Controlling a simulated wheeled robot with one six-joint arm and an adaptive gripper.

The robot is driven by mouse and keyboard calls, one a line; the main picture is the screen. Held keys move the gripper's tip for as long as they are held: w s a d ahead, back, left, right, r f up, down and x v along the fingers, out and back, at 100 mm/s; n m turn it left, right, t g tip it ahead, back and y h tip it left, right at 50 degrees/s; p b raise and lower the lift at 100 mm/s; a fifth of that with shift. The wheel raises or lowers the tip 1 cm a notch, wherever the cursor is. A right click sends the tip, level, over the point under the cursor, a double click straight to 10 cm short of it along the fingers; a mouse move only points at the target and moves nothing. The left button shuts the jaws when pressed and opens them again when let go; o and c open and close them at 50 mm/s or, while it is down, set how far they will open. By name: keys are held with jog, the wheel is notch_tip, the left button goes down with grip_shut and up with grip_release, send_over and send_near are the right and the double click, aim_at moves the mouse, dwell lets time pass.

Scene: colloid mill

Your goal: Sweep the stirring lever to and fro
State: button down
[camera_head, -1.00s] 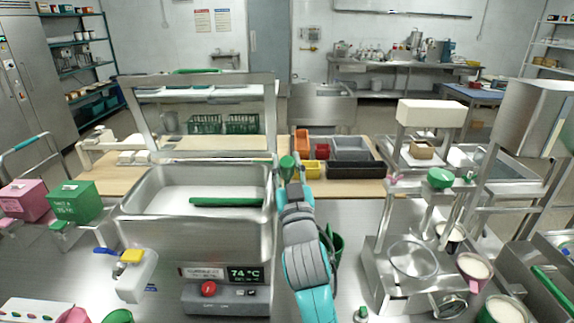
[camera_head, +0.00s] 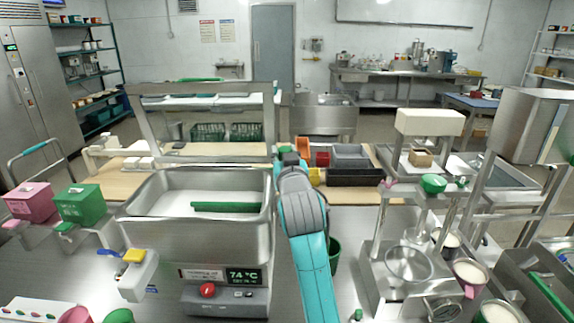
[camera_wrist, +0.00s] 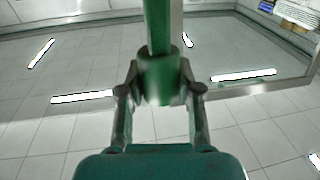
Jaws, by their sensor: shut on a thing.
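My gripper's fingers (camera_wrist: 160,95) are shut around a green upright grip in the wrist view. This grip (camera_wrist: 157,75) looks like the handle of the stirring lever; its upper part runs out of the top of that view. In the head view my arm hides most of the gripper and handle, just right of the steel vat (camera_head: 150,225). A green bar (camera_head: 227,206) lies across the inside of the vat, over pale contents. Whether the bar joins the held grip is hidden.
A panel reading 74 °C (camera_head: 243,276) with a red button (camera_head: 207,290) is on the vat's front. A steel frame (camera_head: 205,88) stands behind it. Coloured bins (camera_head: 355,172) lie beyond my arm. A steel stand with a white box (camera_head: 430,122) is to the right.

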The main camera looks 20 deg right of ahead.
jog(key=w+d+f+m+g+y, duration=0.1)
jog(key=w+d+g, duration=0.1)
jog(key=w+g, duration=0.4)
jog(key=shift+w+d+f, duration=0.3)
jog(key=shift+w+d, duration=0.1)
jog(key=shift+w, duration=0.9)
jog(key=c, duration=0.7)
grip_release()
jog(key=shift+w, duration=0.1)
jog(key=shift+c, duration=0.2)
jog(key=v, duration=1.2)
jog(key=shift+d, duration=0.15)
